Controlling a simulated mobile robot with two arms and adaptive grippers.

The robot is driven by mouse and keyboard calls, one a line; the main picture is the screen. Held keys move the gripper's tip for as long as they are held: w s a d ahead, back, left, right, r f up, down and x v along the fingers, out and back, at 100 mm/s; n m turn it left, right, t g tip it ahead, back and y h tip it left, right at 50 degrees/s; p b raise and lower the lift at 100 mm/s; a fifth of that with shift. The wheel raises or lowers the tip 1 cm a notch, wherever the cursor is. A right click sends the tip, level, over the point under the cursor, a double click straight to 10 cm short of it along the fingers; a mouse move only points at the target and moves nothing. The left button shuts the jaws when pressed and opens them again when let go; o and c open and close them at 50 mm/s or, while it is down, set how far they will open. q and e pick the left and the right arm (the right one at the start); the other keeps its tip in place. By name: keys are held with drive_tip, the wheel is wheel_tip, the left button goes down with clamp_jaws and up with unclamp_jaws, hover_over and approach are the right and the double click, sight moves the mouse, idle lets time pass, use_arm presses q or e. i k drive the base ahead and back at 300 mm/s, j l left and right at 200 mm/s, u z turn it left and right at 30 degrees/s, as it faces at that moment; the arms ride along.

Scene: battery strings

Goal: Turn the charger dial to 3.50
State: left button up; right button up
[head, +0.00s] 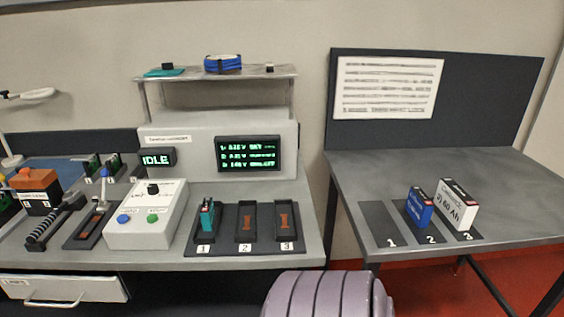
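The charger dial is a small black knob (153,188) on top of the white control box (140,222), which stands on the left bench. Its setting is too small to read. A blue button (124,219) and a green button (153,217) sit below it on the box. The charger (205,135) behind has a small display (156,159) reading IDLE. A larger screen (248,154) shows several lines of green text that I cannot read clearly. Neither of my grippers is in view.
Right of the box, a tray (268,247) has bays 1 to 3; a teal cell (207,216) stands in bay 1. A lever tool (55,222) lies left of the box. On the right table (510,190), a blue battery (418,208) and a white battery (457,207) stand on numbered places.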

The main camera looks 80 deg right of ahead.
sight(153, 189)
drive_tip(key=z, duration=2)
drive_tip(key=i+l+z, duration=0.1)
drive_tip(key=i+l, duration=0.15)
drive_tip(key=i+l+z, duration=0.1)
drive_tip(key=i, duration=0.3)
drive_tip(key=l, duration=0.1)
